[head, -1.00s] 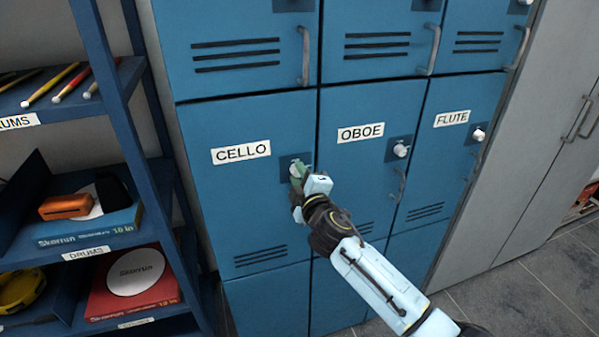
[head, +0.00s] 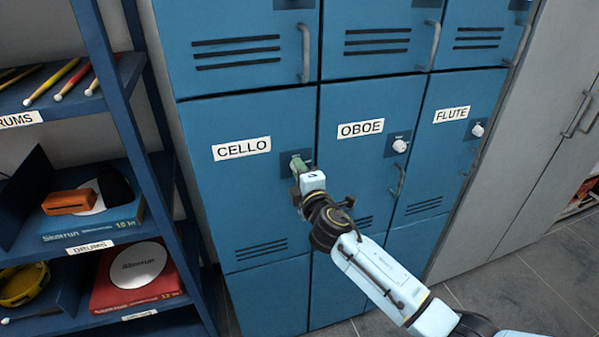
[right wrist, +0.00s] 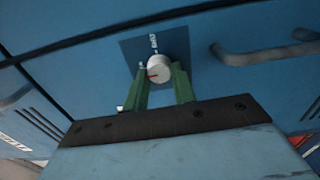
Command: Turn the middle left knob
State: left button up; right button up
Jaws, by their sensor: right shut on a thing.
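The middle left locker door (head: 225,190), labelled CELLO, is closed. Its round white knob (right wrist: 158,69), with a red mark pointing left in the right wrist view, sits on a dark square plate (right wrist: 138,52). My right gripper (head: 301,166) is at this plate in the head view, and its body and fingers hide the knob there. In the right wrist view its green fingers stand on either side of the knob, shut on it. My left gripper is not in view.
OBOE (head: 361,129) and FLUTE (head: 451,115) doors to the right have similar white knobs (head: 400,146). The CELLO door's bar handle (right wrist: 265,50) is close beside the knob. A blue shelf (head: 125,130) with drum items stands at left. Grey cabinets (head: 530,150) stand at right.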

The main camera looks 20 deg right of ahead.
jog(key=o, duration=1)
jog(key=shift+s, duration=0.1)
jog(key=s, duration=1.3)
jog(key=shift+d, duration=0.2)
jog(key=shift+s+f, duration=0.1)
